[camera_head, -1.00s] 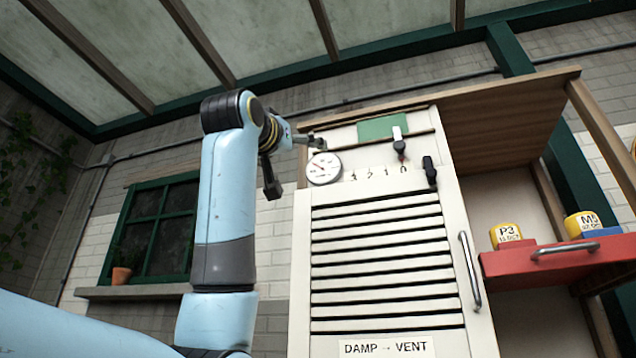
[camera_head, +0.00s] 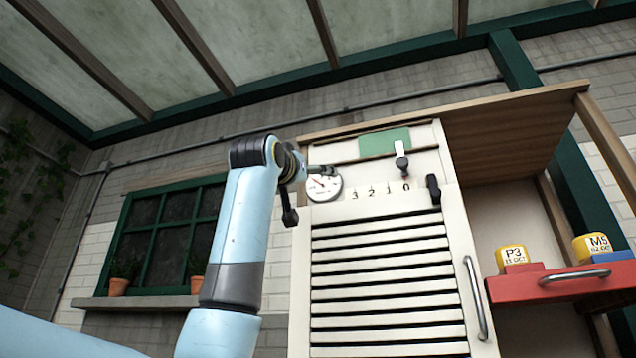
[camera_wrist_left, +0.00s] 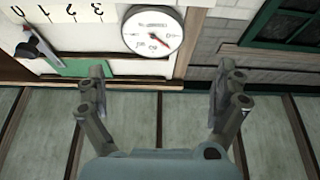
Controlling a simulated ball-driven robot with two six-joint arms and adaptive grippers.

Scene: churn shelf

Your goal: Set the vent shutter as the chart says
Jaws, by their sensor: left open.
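The cream cabinet front has a slatted vent shutter (camera_head: 385,270) with several dark gaps between its slats. Above it runs a scale marked 3, 2, 1, 0 (camera_head: 380,189), with a dark knob (camera_head: 433,189) right of the 0. A pale lever with a dark end (camera_head: 401,158) stands above the 0; it also shows in the wrist view (camera_wrist_left: 40,40). A round white gauge (camera_head: 324,187) with a red needle sits left of the scale; the wrist view shows it too (camera_wrist_left: 153,31). My left gripper (camera_wrist_left: 162,82) is open and empty, near the gauge. No chart is readable.
A green panel (camera_head: 384,143) is above the scale. A vertical handle (camera_head: 475,298) is on the cabinet's right. A green window (camera_head: 165,237) is at left.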

